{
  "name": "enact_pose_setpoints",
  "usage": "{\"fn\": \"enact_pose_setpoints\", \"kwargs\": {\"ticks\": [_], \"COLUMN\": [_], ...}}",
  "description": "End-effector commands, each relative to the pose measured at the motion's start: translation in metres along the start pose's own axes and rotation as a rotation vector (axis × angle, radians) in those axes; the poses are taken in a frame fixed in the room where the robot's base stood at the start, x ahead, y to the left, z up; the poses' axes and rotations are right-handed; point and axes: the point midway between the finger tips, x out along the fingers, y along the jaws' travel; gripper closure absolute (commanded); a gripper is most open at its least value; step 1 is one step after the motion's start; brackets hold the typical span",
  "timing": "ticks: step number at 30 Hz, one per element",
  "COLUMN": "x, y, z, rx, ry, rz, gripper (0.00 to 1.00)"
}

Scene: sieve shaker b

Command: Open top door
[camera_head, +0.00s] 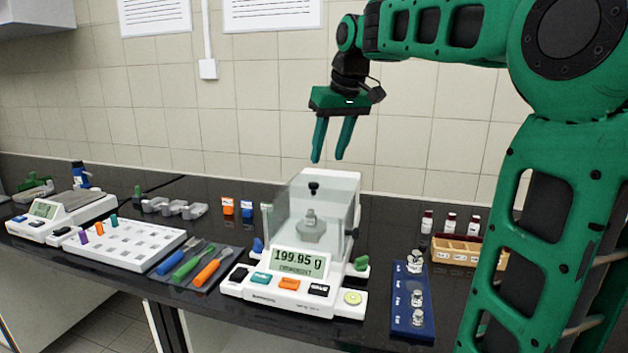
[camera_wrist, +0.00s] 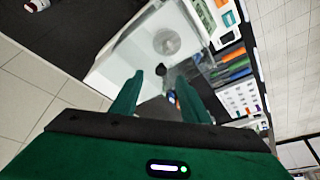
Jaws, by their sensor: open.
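The analytical balance (camera_head: 292,285) stands on the dark counter with a glass draft shield, and its display reads 199.95 g. Its glass top door (camera_head: 335,188) carries a small black knob (camera_head: 314,188). The door looks closed, though I cannot be fully sure. A grey weight (camera_head: 311,229) sits inside the chamber. My gripper (camera_head: 329,160) is open and empty, fingers pointing down, above and slightly right of the knob, not touching the balance. In the wrist view the knob (camera_wrist: 161,70) shows just beyond and between my fingertips (camera_wrist: 155,82), with the chamber behind it.
Colored-handle tools (camera_head: 195,264), a white tray (camera_head: 125,243) and a second scale (camera_head: 60,213) lie left. The space above the balance is clear apart from my gripper.

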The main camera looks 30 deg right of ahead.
Motion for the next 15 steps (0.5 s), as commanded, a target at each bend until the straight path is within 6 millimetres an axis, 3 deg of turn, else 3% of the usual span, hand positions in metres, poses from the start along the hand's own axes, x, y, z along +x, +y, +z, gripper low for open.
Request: {"fn": "enact_pose_setpoints", "kwargs": {"ticks": [3,7,15], "x": [-0.006,0.000,0.044], "y": [-0.005,-0.006,-0.007], "z": [-0.016,-0.019,-0.018], "rx": [-0.031,-0.038,-0.037], "ry": [0.016,0.018,0.015], "rz": [0.003,0.003,0.003], "gripper": [0.59,0.59,0.59]}}
